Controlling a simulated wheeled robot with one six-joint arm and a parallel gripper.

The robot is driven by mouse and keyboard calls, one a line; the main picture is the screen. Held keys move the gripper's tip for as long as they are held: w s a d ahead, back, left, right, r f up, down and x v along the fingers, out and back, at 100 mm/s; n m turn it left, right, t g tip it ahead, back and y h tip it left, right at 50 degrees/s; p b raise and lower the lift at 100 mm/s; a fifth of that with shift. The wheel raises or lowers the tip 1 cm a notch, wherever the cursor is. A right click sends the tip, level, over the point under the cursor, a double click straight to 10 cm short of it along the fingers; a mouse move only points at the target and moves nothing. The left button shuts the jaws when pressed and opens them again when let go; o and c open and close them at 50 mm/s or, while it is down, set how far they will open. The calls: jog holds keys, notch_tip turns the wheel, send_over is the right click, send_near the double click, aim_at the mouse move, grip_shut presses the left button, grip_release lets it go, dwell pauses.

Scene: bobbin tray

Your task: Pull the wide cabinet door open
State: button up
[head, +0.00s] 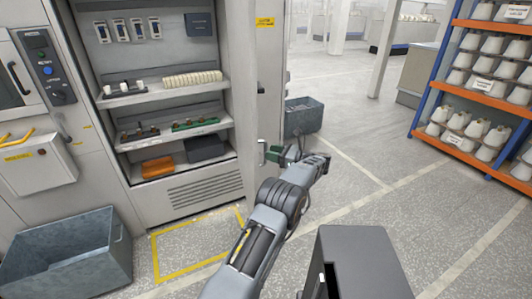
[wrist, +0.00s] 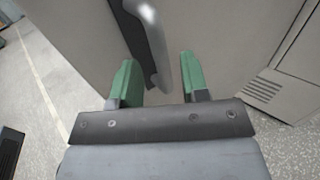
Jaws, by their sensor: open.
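The wide cabinet (head: 190,190) is at the left of the head view, with its shelves exposed. Its pale door (head: 268,90) stands swung out at the right side of the opening. The door's metal handle (head: 262,152) is low on the panel, next to my gripper (head: 277,156). In the wrist view, my gripper (wrist: 157,62) is open with two green fingers. The grey bar handle (wrist: 152,35) runs down ahead, its lower end between the fingertips with space on either side. I cannot tell whether a finger touches it.
A grey bin (head: 304,117) stands on the floor just past the door. Another bin (head: 70,255) is at the lower left, beside a yellow floor outline (head: 157,262). An orange and blue rack (head: 480,82) with cones is at the right. The floor in between is clear.

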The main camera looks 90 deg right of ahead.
jog(key=v, duration=1)
jog(key=shift+s+b, duration=0.2)
jog(key=shift+b, duration=0.2)
